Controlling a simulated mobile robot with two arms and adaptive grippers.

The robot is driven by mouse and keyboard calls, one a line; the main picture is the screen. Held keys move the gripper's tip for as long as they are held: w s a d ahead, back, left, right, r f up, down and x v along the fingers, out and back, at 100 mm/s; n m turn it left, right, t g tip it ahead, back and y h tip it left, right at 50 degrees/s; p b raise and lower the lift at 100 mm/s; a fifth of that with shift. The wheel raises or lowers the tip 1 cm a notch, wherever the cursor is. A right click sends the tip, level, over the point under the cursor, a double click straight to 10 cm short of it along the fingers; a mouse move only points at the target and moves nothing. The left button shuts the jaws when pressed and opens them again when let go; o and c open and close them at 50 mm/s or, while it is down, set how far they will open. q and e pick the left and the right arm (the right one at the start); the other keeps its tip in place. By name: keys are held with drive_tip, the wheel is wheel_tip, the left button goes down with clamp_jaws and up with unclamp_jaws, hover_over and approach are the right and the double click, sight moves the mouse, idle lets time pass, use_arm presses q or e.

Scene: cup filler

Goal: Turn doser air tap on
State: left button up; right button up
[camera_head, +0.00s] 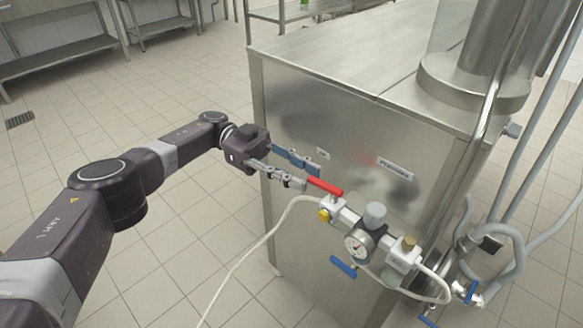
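The air tap's red lever (325,187) is on a valve at the left end of the air fitting, on the steel machine's front side. The lever points left, roughly in line with the fitting. My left gripper (311,176) is just left of the lever, its two fingers apart. The lever's left end is close to the lower fingertip; I cannot tell whether they touch. My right gripper is not in view.
The fitting carries a pressure gauge (359,244), a grey knob (375,214) and a blue lever (343,267) below. A white hose (247,256) hangs to the floor. Grey pipes (519,170) stand at the right. The tiled floor (190,235) at left is clear.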

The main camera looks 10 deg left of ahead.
use_arm(q)
drive_tip(key=shift+v, duration=1.15)
